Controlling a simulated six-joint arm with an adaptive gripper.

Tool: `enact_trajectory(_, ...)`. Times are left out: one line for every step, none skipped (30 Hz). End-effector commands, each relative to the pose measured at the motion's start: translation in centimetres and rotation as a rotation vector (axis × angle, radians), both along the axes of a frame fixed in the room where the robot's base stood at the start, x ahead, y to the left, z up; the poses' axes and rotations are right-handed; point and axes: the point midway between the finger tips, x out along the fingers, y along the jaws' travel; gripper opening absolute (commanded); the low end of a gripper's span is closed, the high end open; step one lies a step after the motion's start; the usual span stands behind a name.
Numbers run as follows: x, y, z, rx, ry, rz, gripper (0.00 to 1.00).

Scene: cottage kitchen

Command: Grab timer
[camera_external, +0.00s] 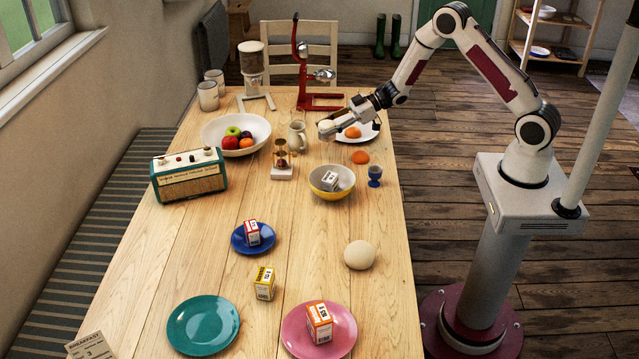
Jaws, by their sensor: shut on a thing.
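My gripper (335,125) reaches left over the far half of the table and is shut on a small pale rounded thing (326,127) at its tip. The fingers partly hide this thing, and I cannot tell whether it is a timer. A sand timer (281,153) with dark reddish-brown parts stands upright on or just behind a small white block (282,173), left of and nearer the camera than my gripper. My gripper is apart from the sand timer.
A cream jug (297,136) stands close left of my gripper. Around it are a white plate (370,138), a fruit bowl (212,135), a yellow bowl (331,194), a blue egg cup (375,176) and a red press (301,80). A radio (189,175) stands left.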

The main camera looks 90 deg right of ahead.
Motion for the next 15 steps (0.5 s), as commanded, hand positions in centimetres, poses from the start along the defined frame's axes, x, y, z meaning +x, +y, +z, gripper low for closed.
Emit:
enact_trajectory(0.03, -0.01, 0.54, -0.002, -0.003, 0.0, 0.1)
enact_trajectory(0.03, -0.01, 0.72, -0.002, -0.003, 0.0, 0.1)
enact_trajectory(0.02, 0.0, 0.91, -0.001, -0.001, 0.0, 0.1)
enact_trajectory(0.01, 0.0, 1.02, -0.001, -0.001, 0.0, 0.1)
enact_trajectory(0.0, 0.0, 1.11, -0.001, -0.001, 0.0, 0.1)
enact_trajectory(0.0, 0.01, 1.21, 0.0, 0.0, 0.0, 0.1)
enact_trajectory(0.0, 0.01, 1.26, 0.0, 0.0, 0.0, 0.1)
enact_trajectory(0.0, 0.01, 1.31, 0.0, 0.0, 0.0, 0.1)
enact_trajectory(-0.01, 0.01, 1.34, 0.0, 0.0, 0.0, 0.1)
enact_trajectory(0.0, 0.01, 1.36, 0.0, 0.0, 0.0, 0.1)
enact_trajectory(0.0, 0.01, 1.36, 0.0, 0.0, 0.0, 0.1)
enact_trajectory(0.0, 0.01, 1.37, 0.0, 0.0, 0.0, 0.1)
enact_trajectory(0.0, 0.01, 1.36, 0.0, 0.0, 0.0, 0.1)
enact_trajectory(0.0, 0.01, 1.37, 0.0, 0.0, 0.0, 0.1)
enact_trajectory(0.0, 0.0, 1.37, 0.0, 0.0, 0.0, 0.1)
